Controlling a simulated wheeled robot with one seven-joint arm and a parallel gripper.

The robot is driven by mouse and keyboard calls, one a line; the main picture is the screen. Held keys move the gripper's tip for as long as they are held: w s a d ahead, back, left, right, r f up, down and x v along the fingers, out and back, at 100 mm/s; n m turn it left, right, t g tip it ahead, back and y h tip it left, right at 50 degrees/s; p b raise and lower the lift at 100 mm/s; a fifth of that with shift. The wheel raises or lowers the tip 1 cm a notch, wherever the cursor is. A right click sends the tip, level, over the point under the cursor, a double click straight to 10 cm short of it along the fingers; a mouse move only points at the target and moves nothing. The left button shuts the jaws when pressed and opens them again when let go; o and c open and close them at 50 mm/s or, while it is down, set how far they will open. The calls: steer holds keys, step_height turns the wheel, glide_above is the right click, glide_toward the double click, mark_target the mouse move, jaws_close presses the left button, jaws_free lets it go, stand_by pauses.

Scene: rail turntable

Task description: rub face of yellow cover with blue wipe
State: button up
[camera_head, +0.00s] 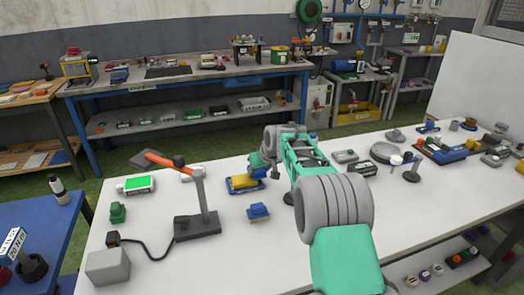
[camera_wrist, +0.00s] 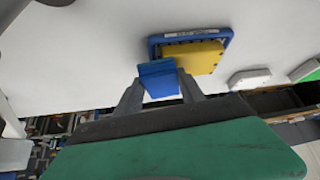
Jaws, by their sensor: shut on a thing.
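The yellow cover (camera_wrist: 205,57) lies in a blue tray (camera_wrist: 190,34) with a pale label on its rim. In the head view, the yellow cover (camera_head: 241,184) and tray (camera_head: 232,190) are on the white bench, left of my arm's end. My gripper (camera_wrist: 160,86) is shut on the blue wipe (camera_wrist: 157,76), a block-like piece between its two fingers. In the wrist view the wipe overlaps the cover's near left edge. I cannot tell whether they touch. In the head view my gripper (camera_head: 259,170) is beside the cover's right end, small and partly hidden by my wrist.
A blue block (camera_head: 258,211) stands in front of the tray. Grey parts (camera_head: 345,156) lie to the right. The bench front is mostly clear.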

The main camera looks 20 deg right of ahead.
steer(key=shift+r+p, duration=2.2)
steer(key=shift+r, duration=1.85)
